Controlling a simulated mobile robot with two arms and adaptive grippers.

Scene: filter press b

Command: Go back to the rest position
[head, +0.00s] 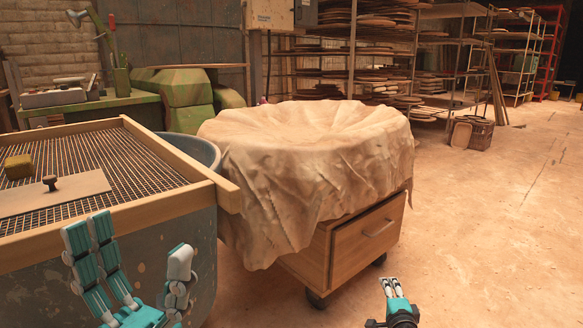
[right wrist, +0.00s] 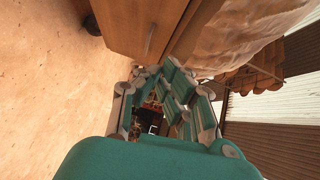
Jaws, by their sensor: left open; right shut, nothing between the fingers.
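My left gripper (head: 135,243), teal and grey, is open and empty at the lower left of the head view. It is in front of the large round grey tub (head: 150,260). My right gripper (head: 389,285) is at the bottom of the head view, right of the wooden cabinet (head: 365,238), over bare floor. It is shut with nothing in it. Its teal fingers (right wrist: 168,100) also show in the right wrist view. Neither gripper appears to touch anything.
A mesh screen in a wooden frame (head: 125,165) lies on the tub, with a board (head: 55,195), a knob and a sponge-like block (head: 18,167) on it. A draped cloth (head: 310,140) covers the wheeled cabinet. Shelves (head: 350,60) stand behind. The floor (head: 490,220) at right is clear.

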